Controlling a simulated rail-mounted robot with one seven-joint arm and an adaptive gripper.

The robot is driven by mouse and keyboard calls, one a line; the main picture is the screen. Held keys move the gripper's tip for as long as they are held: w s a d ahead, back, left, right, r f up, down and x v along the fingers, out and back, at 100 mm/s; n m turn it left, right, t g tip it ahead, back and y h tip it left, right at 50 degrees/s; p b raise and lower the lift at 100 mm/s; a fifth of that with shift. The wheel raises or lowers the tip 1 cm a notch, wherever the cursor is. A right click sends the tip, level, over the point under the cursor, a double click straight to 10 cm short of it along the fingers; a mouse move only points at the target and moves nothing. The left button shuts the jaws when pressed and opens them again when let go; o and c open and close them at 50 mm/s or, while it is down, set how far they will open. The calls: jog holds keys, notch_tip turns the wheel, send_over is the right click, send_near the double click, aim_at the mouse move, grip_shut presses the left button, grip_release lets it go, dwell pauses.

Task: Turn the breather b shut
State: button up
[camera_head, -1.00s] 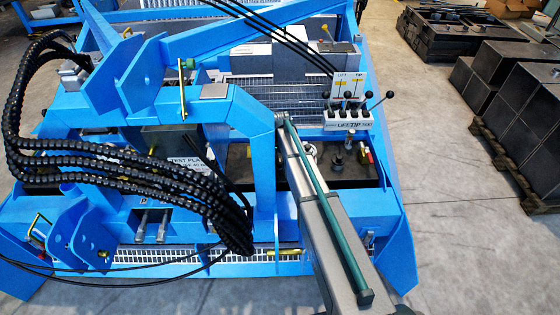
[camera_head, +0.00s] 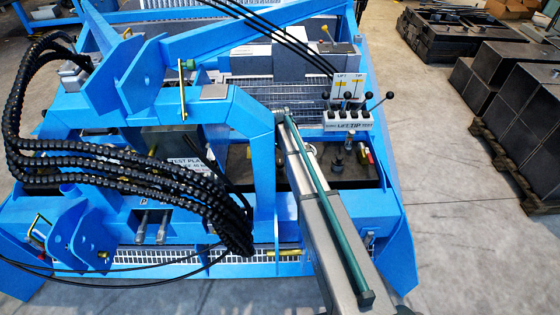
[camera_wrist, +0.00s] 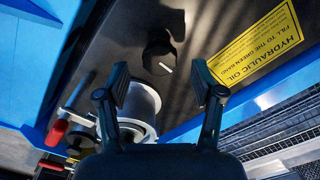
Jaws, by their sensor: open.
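A round black knob (camera_wrist: 158,54) with a white pointer line stands on the dark tank top (camera_wrist: 112,40) in the wrist view. It may be breather b; I see no letter on it. My gripper (camera_wrist: 161,84) is open, with its two fingers apart and nothing between the tips. The knob shows just beyond the gap between the fingertips, and no contact is visible. In the head view my arm (camera_head: 322,205) reaches over the blue frame and its far end hides the gripper. Small fittings (camera_head: 338,161) show on the dark tank top to its right.
A pale cylinder (camera_wrist: 140,103) stands close to the left finger. A red-handled valve (camera_wrist: 57,132) is further left. A yellow hydraulic oil label (camera_wrist: 255,48) lies right of the knob.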

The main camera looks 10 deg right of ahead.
aim_at(280, 162)
notch_tip(280, 162, up, 10)
jog(key=shift+f, duration=0.2)
dwell(0.4)
